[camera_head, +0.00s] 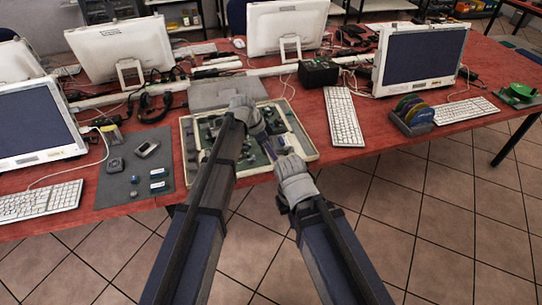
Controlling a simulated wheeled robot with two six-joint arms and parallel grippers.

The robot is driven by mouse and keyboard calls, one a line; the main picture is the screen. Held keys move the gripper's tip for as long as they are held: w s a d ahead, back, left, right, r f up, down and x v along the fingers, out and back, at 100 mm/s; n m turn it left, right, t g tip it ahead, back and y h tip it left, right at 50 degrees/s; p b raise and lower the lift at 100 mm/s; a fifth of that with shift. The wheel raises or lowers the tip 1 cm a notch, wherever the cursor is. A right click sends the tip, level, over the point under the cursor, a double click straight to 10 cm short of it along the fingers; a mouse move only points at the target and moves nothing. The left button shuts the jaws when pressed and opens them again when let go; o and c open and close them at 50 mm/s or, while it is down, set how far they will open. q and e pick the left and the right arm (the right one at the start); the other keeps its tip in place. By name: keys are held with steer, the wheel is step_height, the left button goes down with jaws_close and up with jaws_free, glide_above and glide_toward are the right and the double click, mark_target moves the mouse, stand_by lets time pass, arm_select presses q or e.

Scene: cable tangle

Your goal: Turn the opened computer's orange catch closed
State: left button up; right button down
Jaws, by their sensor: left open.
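The opened computer is a shallow pale case (187,150) at the table's front edge, with green boards and dark parts inside. I cannot make out its orange catch; my arms cover part of the case. My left gripper (264,141) is over the inside of the case, angled down towards its front right, and is open. I see nothing held in it. My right gripper (279,157) is beside it, near the case's front edge. Its fingers are too small and overlapped to tell their state.
A grey mat (133,180) with small parts lies left of the case. A grey panel (226,92) lies behind it. A white keyboard (342,117) and a rack of coloured discs (413,114) stand to the right. Monitors and cables crowd the back. Some red tabletop (375,137) is bare.

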arm_select(q)
steer(key=shift+d+f, duration=0.1)
steer(key=shift+f, duration=0.05)
steer(key=shift+c, duration=0.3)
jaws_close()
